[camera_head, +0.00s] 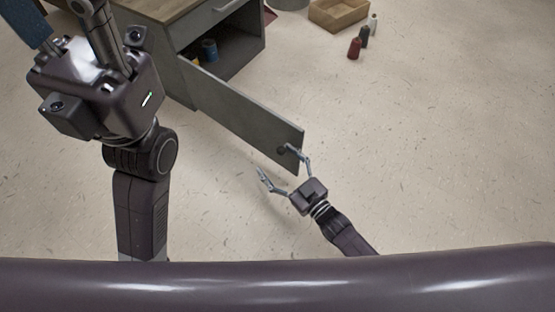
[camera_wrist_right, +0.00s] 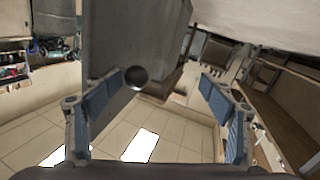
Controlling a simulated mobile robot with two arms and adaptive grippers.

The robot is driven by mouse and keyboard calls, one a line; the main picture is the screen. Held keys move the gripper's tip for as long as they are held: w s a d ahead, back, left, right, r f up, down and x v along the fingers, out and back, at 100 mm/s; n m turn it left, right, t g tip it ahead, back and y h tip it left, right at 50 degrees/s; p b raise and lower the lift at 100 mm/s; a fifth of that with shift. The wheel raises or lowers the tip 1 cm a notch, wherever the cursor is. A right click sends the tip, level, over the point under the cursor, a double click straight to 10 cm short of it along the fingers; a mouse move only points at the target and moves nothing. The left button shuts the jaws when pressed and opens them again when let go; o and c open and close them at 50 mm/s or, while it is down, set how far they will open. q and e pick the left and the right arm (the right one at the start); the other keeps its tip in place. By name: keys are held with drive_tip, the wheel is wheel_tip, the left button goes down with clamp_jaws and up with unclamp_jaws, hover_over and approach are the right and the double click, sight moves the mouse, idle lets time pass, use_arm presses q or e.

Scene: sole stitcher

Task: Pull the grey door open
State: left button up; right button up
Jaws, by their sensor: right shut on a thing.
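The grey door (camera_head: 240,115) stands swung out from the grey cabinet (camera_head: 237,40), whose dark inside shows. A dark round knob (camera_head: 284,149) sits near the door's free end. In the right wrist view the door (camera_wrist_right: 115,35) rises behind the left finger, and the knob (camera_wrist_right: 137,77) lies between the fingers, nearer the left one.
Inside the cabinet are a blue can (camera_head: 210,50) and a small yellow thing. A wooden box (camera_head: 338,14) and small red, dark and white bottles (camera_head: 355,48) stand on the floor at the top right. The floor (camera_head: 430,150) right of the door is clear.

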drive_tip(key=shift+a+r, duration=0.55)
drive_tip(key=shift+r, duration=0.15)
drive_tip(key=shift+c, duration=0.2)
drive_tip(key=shift+s+d, duration=0.2)
drive_tip(key=shift+c, duration=0.9)
drive_tip(key=v, duration=0.4)
drive_tip(key=f+v, duration=0.1)
drive_tip(key=v, duration=0.7)
drive_tip(key=shift+w+d+f, duration=0.15)
drive_tip(key=shift+w+d, duration=0.05)
drive_tip(key=shift+d, duration=0.2)
drive_tip(key=c, duration=0.5)
